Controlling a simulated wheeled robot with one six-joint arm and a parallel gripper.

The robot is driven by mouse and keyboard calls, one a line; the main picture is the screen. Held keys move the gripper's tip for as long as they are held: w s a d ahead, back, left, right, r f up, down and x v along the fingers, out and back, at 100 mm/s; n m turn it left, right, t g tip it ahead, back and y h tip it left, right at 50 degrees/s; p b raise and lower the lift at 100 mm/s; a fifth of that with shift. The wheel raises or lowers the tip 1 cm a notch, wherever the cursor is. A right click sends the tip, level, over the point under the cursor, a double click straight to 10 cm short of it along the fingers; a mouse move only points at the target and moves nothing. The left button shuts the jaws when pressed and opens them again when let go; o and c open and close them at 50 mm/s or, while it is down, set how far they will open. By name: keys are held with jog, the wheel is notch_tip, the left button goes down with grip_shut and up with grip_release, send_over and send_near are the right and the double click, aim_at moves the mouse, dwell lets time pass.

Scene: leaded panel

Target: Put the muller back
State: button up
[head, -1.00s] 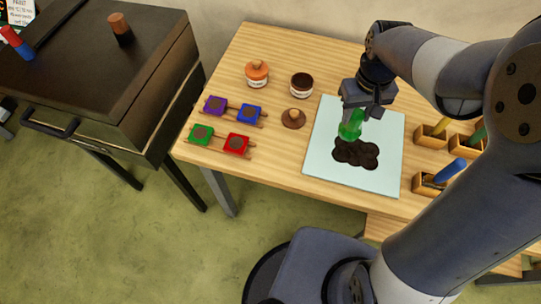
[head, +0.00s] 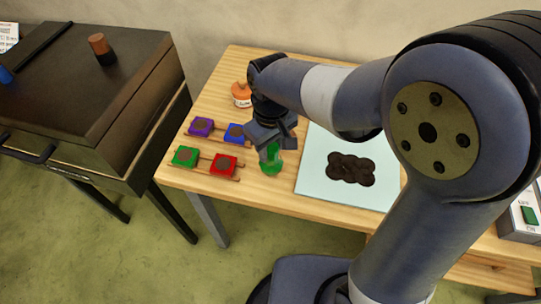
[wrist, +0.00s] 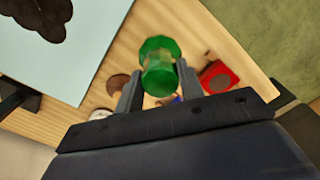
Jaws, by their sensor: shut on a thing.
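The muller (head: 271,163) is green glass. My gripper (head: 270,145) is shut on it and holds it over the bare wood of the table, between the red block and the pale slab (head: 312,182). In the wrist view the muller (wrist: 160,68) sits between both fingers. I cannot tell how high it is above the wood. A brown round piece (wrist: 117,84) shows beside one finger in the wrist view; my arm hides it in the head view.
Purple (head: 201,127), blue (head: 235,132), green (head: 185,156) and red (head: 223,164) blocks sit on wooden rails left of my gripper. Dark paste (head: 350,170) lies on the slab. An orange-lidded jar (head: 241,95) stands behind. A dark cabinet (head: 140,75) is at left.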

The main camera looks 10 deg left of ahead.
aim_at(271, 157)
jog(key=shift+f, duration=1.85)
jog(key=shift+f, duration=0.1)
jog(key=o, duration=1.2)
notch_tip(271, 157, up, 12)
jog(key=shift+r, duration=0.1)
